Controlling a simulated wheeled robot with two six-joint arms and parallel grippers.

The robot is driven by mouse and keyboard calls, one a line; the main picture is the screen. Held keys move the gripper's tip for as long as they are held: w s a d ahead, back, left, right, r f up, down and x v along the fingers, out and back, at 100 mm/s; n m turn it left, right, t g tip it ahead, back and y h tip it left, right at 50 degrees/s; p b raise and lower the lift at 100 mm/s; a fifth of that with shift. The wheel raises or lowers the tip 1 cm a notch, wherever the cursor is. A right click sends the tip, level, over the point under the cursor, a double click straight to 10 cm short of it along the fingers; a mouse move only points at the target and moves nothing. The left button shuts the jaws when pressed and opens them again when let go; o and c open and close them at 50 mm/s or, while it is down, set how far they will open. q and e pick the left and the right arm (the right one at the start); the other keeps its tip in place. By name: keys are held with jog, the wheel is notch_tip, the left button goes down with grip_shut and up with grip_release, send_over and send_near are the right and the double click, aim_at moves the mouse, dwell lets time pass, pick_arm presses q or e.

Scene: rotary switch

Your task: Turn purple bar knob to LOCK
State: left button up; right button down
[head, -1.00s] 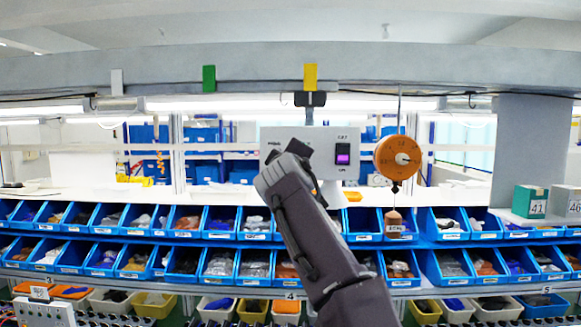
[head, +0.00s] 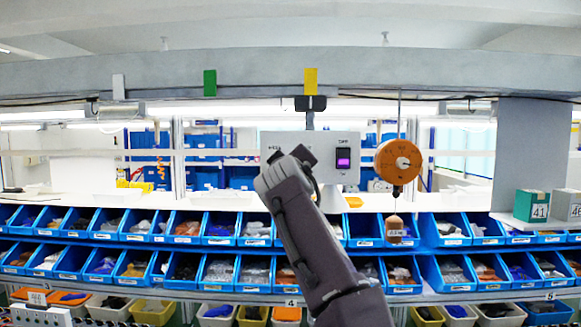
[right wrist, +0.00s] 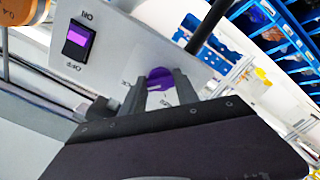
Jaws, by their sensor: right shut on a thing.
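The purple bar knob (right wrist: 161,76) is on the front of a light grey panel box (right wrist: 118,58). In the right wrist view it sits between the two fingers of my right gripper (right wrist: 166,88), which are shut on it. A pale mark shows on the knob; the small labels around it are too blurred to read. In the head view my right gripper (head: 291,158) covers the knob, in front of the left part of the box (head: 325,142). My left gripper is not in view.
A black rocker switch with a lit purple face (head: 343,158) is on the same box, right of the knob. An orange dial scale (head: 391,162) hangs close to the right, with a weight (head: 394,230) below. Rows of blue bins (head: 255,228) fill the space below.

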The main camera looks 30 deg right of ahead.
jog(key=c, duration=0.9)
grip_release()
jog(key=b+v, duration=0.4)
jog(key=v, duration=0.5)
jog(key=shift+d, duration=0.1)
